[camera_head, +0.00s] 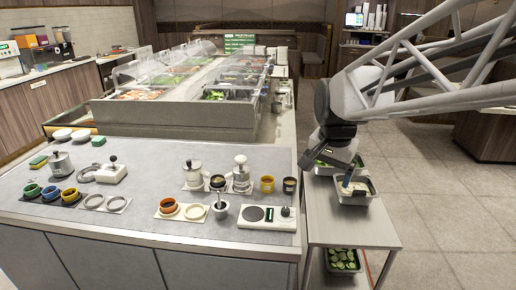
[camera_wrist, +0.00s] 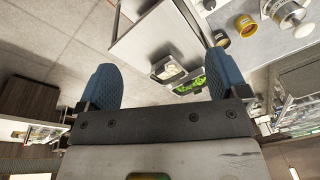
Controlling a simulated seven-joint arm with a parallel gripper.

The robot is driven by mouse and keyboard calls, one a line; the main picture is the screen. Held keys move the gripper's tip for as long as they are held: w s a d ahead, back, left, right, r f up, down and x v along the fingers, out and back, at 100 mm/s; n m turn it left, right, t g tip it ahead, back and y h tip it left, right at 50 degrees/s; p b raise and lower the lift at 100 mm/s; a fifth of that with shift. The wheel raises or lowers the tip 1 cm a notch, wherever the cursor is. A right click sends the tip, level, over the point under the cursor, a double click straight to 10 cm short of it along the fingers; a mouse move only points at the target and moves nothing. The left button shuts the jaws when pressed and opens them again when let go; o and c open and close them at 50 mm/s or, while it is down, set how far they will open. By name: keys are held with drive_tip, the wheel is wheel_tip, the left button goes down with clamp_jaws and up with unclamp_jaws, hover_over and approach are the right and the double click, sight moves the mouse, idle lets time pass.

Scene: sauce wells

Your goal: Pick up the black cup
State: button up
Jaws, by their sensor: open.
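A small black cup (camera_head: 289,185) stands upright on the grey counter near its right edge, with a pale inside. A yellow cup (camera_head: 267,184) stands just left of it. In the wrist view the black cup (camera_wrist: 220,38) shows near the top, beside the yellow cup (camera_wrist: 246,25) and beyond the right finger. My gripper (camera_head: 329,164) is to the right of the black cup, over the metal side table, and apart from the cup. In the wrist view my gripper (camera_wrist: 160,62) has its two blue fingers spread wide with nothing held between them.
Metal containers (camera_head: 353,190) with food stand on the side table (camera_head: 345,232) under my gripper. A glass-covered food bar (camera_head: 200,112) is behind.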

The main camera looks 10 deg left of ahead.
drive_tip(key=w+a+f+m, duration=0.2)
drive_tip(key=w+a+m, duration=0.1)
drive_tip(key=w+a, duration=0.55)
drive_tip(key=m+g, duration=0.2)
drive_tip(key=m, duration=0.6)
approach(217, 177)
drive_tip(key=s, duration=0.3)
drive_tip(key=shift+w+d+f, duration=0.1)
drive_tip(key=shift+d+f, duration=0.15)
drive_tip(key=shift+d, duration=0.05)
drive_tip(key=shift+f, duration=1.3)
drive_tip(key=shift+w+f, duration=0.1)
drive_tip(key=shift+f, duration=2.5)
